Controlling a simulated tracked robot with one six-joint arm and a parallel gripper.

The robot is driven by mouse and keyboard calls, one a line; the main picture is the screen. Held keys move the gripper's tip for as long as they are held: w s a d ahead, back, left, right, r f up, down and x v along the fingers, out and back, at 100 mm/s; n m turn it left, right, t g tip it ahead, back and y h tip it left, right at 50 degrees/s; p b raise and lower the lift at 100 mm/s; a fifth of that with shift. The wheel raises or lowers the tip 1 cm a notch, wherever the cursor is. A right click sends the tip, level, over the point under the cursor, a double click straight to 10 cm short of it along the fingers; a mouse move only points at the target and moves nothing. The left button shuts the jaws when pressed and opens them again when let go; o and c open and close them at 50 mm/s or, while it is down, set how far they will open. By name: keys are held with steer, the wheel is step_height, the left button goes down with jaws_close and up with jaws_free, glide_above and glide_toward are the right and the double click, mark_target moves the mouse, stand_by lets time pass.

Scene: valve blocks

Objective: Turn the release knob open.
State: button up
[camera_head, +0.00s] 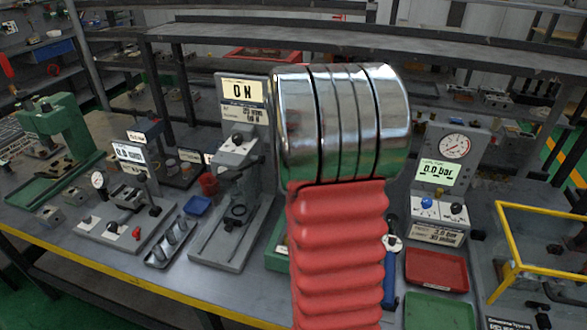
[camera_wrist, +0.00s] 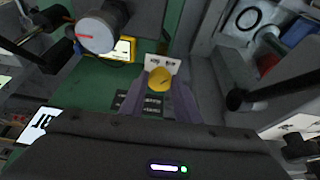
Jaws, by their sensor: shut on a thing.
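In the wrist view a small round yellow knob (camera_wrist: 159,80) with a dark mark on its face sits in front of a white label plate (camera_wrist: 163,62) on a green fixture. I take it to be the release knob. My gripper (camera_wrist: 160,86) has its two grey-purple fingers on either side of the knob, shut on it. The label's print is too small to read, so I cannot tell which position the knob is in. In the head view my own arm hides the knob and the gripper; a sliver of green base (camera_head: 277,252) shows beside the arm.
In the wrist view a grey cylinder with a red mark (camera_wrist: 97,32) stands at upper left, and a black lever (camera_wrist: 275,86) lies at right. In the head view a grey press stand (camera_head: 236,215) is left of my arm and a gauge panel (camera_head: 445,175) is right.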

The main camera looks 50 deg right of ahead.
steer(key=shift+s+d, duration=0.1)
steer(key=shift+d, duration=0.05)
steer(key=o, duration=1)
steer(key=shift+o, duration=0.2)
steer(key=shift+r, duration=0.1)
steer(key=v, duration=1.3)
steer(key=shift+a+r, duration=0.15)
steer(key=shift+a, duration=0.1)
steer(key=shift+s, duration=0.2)
